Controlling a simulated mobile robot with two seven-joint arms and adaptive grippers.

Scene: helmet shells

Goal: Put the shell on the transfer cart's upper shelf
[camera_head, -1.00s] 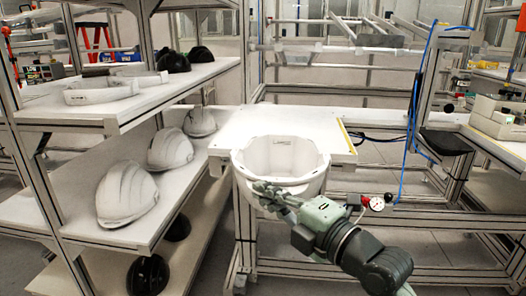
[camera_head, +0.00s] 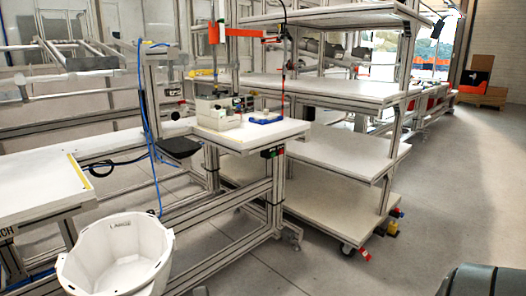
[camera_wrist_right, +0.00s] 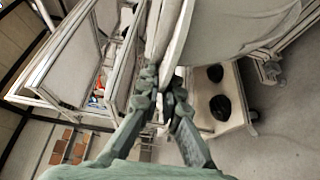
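The white shell (camera_head: 115,258) is open side up at the lower left of the head view, with "LARGE" printed inside its rim. It hangs in front of the white table's edge, apart from the cart. In the right wrist view, my right gripper (camera_wrist_right: 168,88) is shut on the rim of the shell (camera_wrist_right: 225,28). A wheeled cart with several white shelves, seemingly the transfer cart, stands right of centre in the head view. Its top shelf (camera_head: 335,16) is bare where visible. My left gripper is not in view.
A white table (camera_head: 35,195) lies just behind the shell. A workbench (camera_head: 245,136) with a beige device (camera_head: 217,115) and a blue tray (camera_head: 265,117) stands between shell and cart. The grey floor (camera_head: 300,262) in front of the cart is open.

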